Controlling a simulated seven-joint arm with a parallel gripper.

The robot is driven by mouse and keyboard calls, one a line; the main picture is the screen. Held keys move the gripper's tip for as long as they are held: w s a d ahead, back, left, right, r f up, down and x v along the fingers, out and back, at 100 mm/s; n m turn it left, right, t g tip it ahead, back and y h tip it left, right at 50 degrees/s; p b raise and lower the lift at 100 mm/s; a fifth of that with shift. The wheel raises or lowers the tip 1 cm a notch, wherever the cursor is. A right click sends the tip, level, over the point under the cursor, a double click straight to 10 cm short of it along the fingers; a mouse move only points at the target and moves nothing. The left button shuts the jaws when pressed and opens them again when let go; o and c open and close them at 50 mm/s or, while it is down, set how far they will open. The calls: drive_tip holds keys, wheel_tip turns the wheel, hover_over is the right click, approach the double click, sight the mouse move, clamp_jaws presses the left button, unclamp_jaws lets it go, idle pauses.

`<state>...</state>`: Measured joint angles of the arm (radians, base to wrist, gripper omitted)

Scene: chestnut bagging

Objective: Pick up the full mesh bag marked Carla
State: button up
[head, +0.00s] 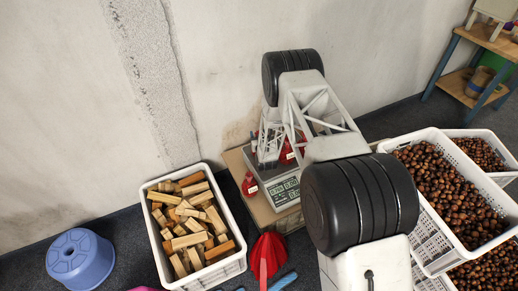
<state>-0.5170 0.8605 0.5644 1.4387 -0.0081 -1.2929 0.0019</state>
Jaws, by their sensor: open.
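Red mesh bags stand around a scale (283,190) on a low wooden surface. One small red bag (249,185) with a white tag is at the scale's left front corner. More red mesh (300,150) shows behind my arm's lattice link, with a white tag beside it. The writing on the tags is too small to read, so I cannot tell which bag is marked Carla. My gripper (268,148) is over the back of the scale, near the red mesh, partly hidden by my own arm. It is open, and I see nothing held in it.
A white crate of wood blocks (233,268) stands left of the scale. White crates of chestnuts (425,238) fill the right side. A red cone-shaped item (268,255) is in front. A blue upturned tub (80,258) is at left. The wall (230,40) is close behind.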

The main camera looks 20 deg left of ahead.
idle(0.4)
clamp_jaws()
